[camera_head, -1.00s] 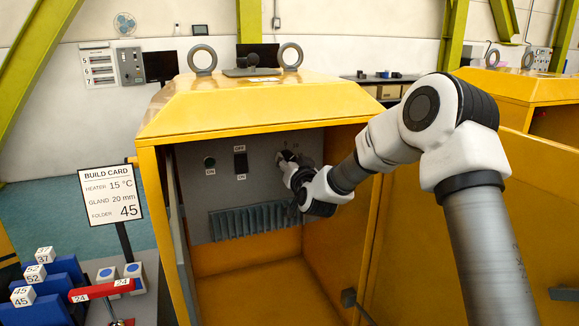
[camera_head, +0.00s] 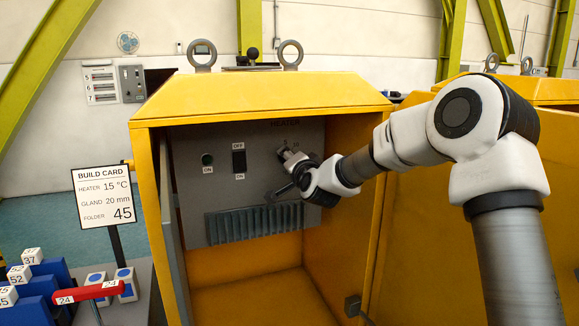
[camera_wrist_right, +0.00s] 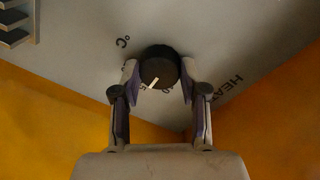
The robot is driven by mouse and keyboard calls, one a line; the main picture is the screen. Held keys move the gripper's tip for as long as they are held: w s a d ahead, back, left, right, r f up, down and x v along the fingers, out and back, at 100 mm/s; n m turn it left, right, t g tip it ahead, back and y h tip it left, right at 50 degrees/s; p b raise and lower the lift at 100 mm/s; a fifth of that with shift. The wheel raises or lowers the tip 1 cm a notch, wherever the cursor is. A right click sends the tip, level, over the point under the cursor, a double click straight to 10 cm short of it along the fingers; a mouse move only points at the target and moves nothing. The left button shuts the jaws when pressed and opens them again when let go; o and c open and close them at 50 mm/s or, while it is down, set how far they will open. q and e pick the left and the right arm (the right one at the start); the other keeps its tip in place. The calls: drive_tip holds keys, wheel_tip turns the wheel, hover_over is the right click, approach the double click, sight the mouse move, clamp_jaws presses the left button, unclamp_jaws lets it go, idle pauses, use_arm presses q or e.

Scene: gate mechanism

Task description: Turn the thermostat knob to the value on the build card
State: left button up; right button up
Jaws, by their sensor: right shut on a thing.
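The build card (camera_head: 104,195) stands left of the yellow cabinet and reads heater 15 °C, gland 20 mm, folder 45. The thermostat knob (camera_wrist_right: 158,68) is round and black with a white pointer mark, on the grey heater panel (camera_head: 222,185). In the right wrist view my right gripper (camera_wrist_right: 158,80) has a finger on each side of the knob and is shut on it. The scale numbers around it are mostly hidden; a °C mark shows. In the head view the right gripper (camera_head: 290,158) covers the knob. My left gripper is not in view.
The yellow cabinet (camera_head: 262,96) encloses the panel on both sides. Blue racks and a red bar (camera_head: 86,292) stand at lower left.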

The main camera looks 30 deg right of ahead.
drive_tip(key=shift+r, duration=0.1)
idle(0.3)
drive_tip(key=o, duration=1.2)
drive_tip(key=shift+c, duration=0.2)
drive_tip(key=v, duration=1.2)
